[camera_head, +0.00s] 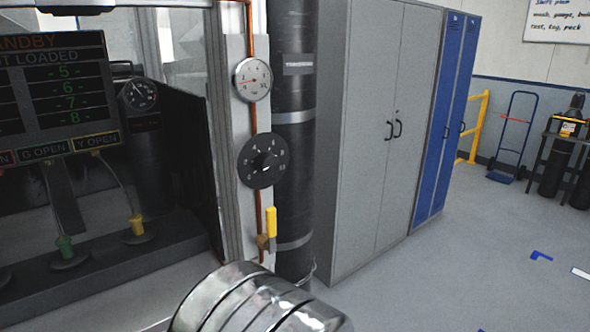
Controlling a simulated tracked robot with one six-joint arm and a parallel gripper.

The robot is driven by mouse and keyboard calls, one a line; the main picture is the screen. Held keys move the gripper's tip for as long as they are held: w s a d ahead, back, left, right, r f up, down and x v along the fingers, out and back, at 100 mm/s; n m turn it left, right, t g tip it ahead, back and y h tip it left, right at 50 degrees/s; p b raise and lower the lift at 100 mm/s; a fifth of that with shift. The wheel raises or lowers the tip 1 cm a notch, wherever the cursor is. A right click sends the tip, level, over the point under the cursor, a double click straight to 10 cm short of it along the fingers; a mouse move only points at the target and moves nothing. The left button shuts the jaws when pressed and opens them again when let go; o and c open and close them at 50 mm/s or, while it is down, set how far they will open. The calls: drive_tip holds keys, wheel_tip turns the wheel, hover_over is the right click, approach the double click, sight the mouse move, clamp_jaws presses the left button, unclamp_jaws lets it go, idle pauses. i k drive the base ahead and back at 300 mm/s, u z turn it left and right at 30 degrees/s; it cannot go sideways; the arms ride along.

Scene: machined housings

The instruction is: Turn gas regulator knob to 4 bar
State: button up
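The regulator knob (262,161) is a round black dial with white numbers, mounted on a light upright panel beside a copper pipe. A small white mark shows near its centre; its exact setting is too small to read. Above it is a round white pressure gauge (252,79) with a red needle pointing left; its scale is too small to read. A silver ribbed cylinder at the bottom centre, below the knob and apart from it, looks like part of my arm. My gripper's fingers do not show.
A yellow-handled valve (271,222) sits on the pipe below the knob. A dark gas cylinder (295,150) stands right of the panel, then a grey cabinet (372,130) and blue lockers (447,120). A display screen (55,85) is at left. Floor at right is mostly clear.

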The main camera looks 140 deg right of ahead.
sight(267, 163)
drive_tip(key=z, duration=5.15)
